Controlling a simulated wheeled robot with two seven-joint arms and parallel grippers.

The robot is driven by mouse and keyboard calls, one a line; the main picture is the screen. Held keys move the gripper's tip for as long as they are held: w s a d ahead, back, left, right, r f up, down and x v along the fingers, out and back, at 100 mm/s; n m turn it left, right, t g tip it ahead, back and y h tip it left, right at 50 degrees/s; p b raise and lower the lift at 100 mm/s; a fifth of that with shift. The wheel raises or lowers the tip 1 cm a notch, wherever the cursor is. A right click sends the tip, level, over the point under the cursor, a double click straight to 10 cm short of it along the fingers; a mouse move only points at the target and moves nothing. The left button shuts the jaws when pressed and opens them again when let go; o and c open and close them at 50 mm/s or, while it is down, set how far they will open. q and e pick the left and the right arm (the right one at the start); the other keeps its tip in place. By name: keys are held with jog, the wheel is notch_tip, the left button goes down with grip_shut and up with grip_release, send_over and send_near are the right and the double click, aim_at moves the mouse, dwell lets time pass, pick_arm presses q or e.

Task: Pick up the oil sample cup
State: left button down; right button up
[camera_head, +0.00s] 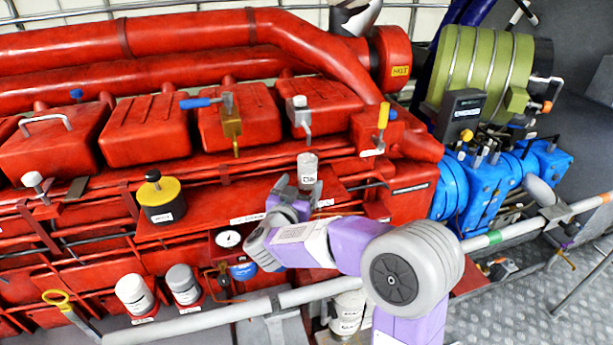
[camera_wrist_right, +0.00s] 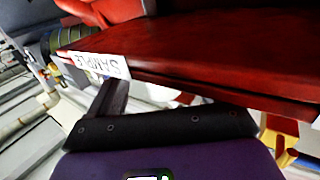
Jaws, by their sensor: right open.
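The oil sample cup appears to be the small pale cup (camera_head: 307,167) with a white label, standing upright on the red engine shelf. My right gripper (camera_head: 298,189) is open in front of the cup. In the head view its fingertips show just below the cup, one toward each side; whether they touch it I cannot tell. In the right wrist view a dark finger (camera_wrist_right: 110,98) is beside a white label reading SAMPLE (camera_wrist_right: 97,66) on the red shelf's edge. The cup cannot be made out in that view. My left gripper is not in view.
A yellow-topped black canister (camera_head: 160,197) stands on the shelf to the left. A round gauge (camera_head: 228,238) is below the shelf edge. Two capped filters (camera_head: 134,294) (camera_head: 184,284) and a grey rail (camera_head: 200,319) are in front. Red pipes (camera_head: 170,35) run behind.

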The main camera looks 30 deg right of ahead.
aim_at(304, 179)
jog(key=x, duration=0.5)
jog(key=shift+d, duration=0.15)
jog(key=shift+c, duration=0.5)
jog(key=c, duration=1)
jog(key=shift+r, duration=0.1)
jog(key=shift+c, duration=0.3)
jog(key=shift+r, duration=0.1)
